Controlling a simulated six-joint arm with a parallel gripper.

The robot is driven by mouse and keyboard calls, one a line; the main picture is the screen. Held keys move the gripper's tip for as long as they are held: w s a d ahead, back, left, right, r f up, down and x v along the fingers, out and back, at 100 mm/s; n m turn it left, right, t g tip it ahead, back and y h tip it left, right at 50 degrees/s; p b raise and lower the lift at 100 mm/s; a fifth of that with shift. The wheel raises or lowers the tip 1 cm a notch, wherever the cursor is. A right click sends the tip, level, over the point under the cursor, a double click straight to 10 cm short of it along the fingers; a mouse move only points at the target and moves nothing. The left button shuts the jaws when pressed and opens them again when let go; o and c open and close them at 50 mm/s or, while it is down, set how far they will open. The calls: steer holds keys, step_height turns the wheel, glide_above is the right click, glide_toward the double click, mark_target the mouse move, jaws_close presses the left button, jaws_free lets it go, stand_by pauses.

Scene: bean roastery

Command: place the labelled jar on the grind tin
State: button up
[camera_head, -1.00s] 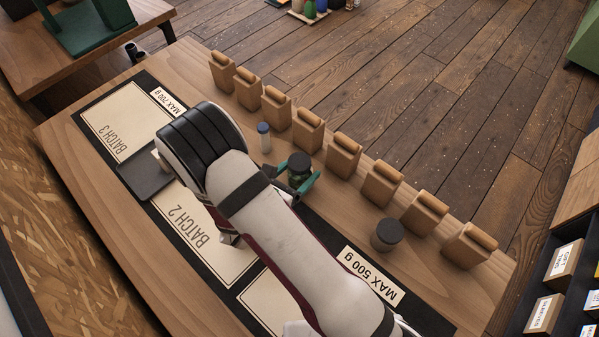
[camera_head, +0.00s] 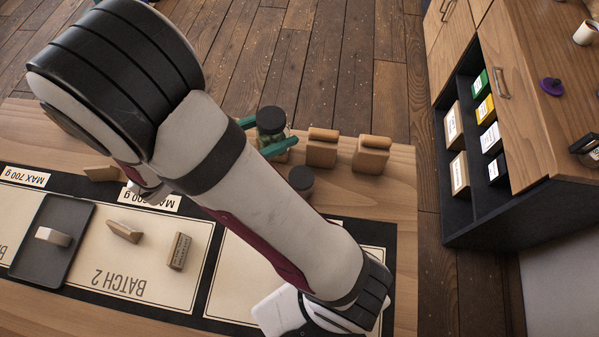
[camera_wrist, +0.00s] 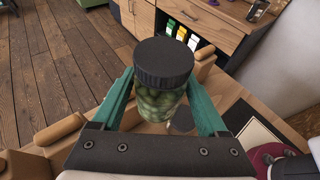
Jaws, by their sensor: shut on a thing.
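The jar (camera_head: 271,124) has a black lid and green beans showing through clear walls. My gripper (camera_head: 268,136) is shut on it, with a green finger on each side, and it looks upright. The jar fills the middle of the wrist view (camera_wrist: 160,78); no label shows from here. A short dark grey tin (camera_head: 301,180), which looks like the grind tin, stands on the table just in front and to the right of the jar. Part of a grey round top (camera_wrist: 182,121), likely the tin, shows below the jar in the wrist view. I cannot tell the jar's exact height.
Wooden blocks with rounded handles (camera_head: 321,150) (camera_head: 372,155) stand along the table's back edge, right of the jar. Wooden pieces (camera_head: 179,251) lie on the batch mat, beside a dark tray (camera_head: 40,262). A shelf cabinet (camera_head: 520,110) stands beyond the table at right.

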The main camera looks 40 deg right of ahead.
steer(key=s+d+m+g, duration=0.2)
steer(key=s+m+g, duration=0.2)
steer(key=s, duration=0.2)
glide_above(301, 176)
step_height(301, 176, down, 7)
steer(key=shift+s, duration=0.1)
steer(key=shift+f, duration=0.1)
steer(key=o, duration=1.5)
